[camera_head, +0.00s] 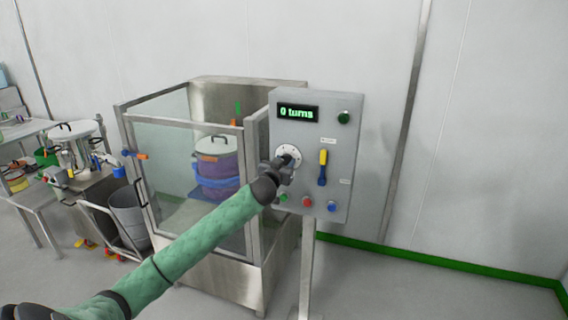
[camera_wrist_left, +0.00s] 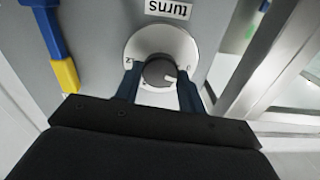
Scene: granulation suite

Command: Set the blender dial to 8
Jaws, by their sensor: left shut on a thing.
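The blender dial is a dark round knob on a white round scale (camera_head: 289,153) on the grey control panel (camera_head: 335,130). My left gripper (camera_head: 284,160) is at the dial and partly covers it in the head view. In the left wrist view, the fingers of the left gripper (camera_wrist_left: 160,90) are shut on the knob (camera_wrist_left: 158,72), one on each side. The knob has a pale pointer mark at its lower right. The scale's numbers are mostly hidden or too small to read. The display (camera_head: 298,112) above reads "0 turns". My right gripper is not in view.
A yellow and blue lever (camera_head: 323,167) sits right of the dial. Green, red (camera_head: 307,202) and blue buttons are below it. A glass-walled enclosure (camera_head: 190,175) with a purple and blue drum stands left of the panel. Tables with vessels are further left.

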